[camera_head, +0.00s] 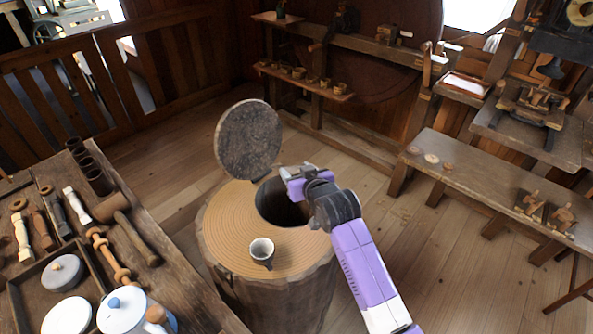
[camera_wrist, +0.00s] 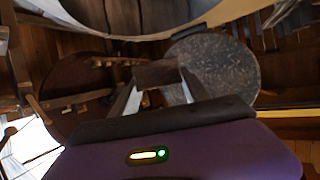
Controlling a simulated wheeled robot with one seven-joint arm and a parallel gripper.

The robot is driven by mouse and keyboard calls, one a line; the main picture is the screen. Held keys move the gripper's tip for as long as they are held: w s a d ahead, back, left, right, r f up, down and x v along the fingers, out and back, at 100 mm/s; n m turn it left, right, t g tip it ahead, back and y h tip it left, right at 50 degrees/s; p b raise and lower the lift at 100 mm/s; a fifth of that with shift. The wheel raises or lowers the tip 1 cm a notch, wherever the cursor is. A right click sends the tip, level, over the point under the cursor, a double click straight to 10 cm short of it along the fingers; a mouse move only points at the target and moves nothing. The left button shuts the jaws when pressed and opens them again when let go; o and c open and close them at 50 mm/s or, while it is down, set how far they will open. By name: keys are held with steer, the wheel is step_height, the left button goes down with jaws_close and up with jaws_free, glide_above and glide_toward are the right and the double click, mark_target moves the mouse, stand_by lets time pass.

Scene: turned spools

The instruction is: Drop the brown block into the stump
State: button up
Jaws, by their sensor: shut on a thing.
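The stump (camera_head: 227,222) stands upright on the floor in the head view, with a round dark opening (camera_head: 277,208) in its top. Its round speckled lid (camera_head: 248,142) is raised at the back edge; it also shows in the wrist view (camera_wrist: 218,70). My gripper (camera_head: 287,184) is over the far right part of the opening. In the wrist view my gripper (camera_wrist: 160,88) is shut on the brown block (camera_wrist: 157,73), held between the fingertips. The block cannot be made out in the head view. My wrist hides the right side of the opening.
A small pale cup (camera_head: 262,250) stands on the stump's top near the front. A bench with turned pieces, a mallet (camera_head: 112,207) and a white pot (camera_head: 125,310) is at the left. A low bench (camera_head: 483,188) is at the right. Floor around the stump is clear.

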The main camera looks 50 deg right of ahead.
steer(key=shift+f+b, duration=1.25)
steer(key=shift+f, duration=0.6)
steer(key=o, duration=1.4)
steer(key=shift+r, duration=0.1)
steer(key=v, duration=0.7)
steer(key=shift+s+a+r, duration=0.1)
steer(key=shift+s+a, duration=0.1)
steer(key=shift+s, duration=0.1)
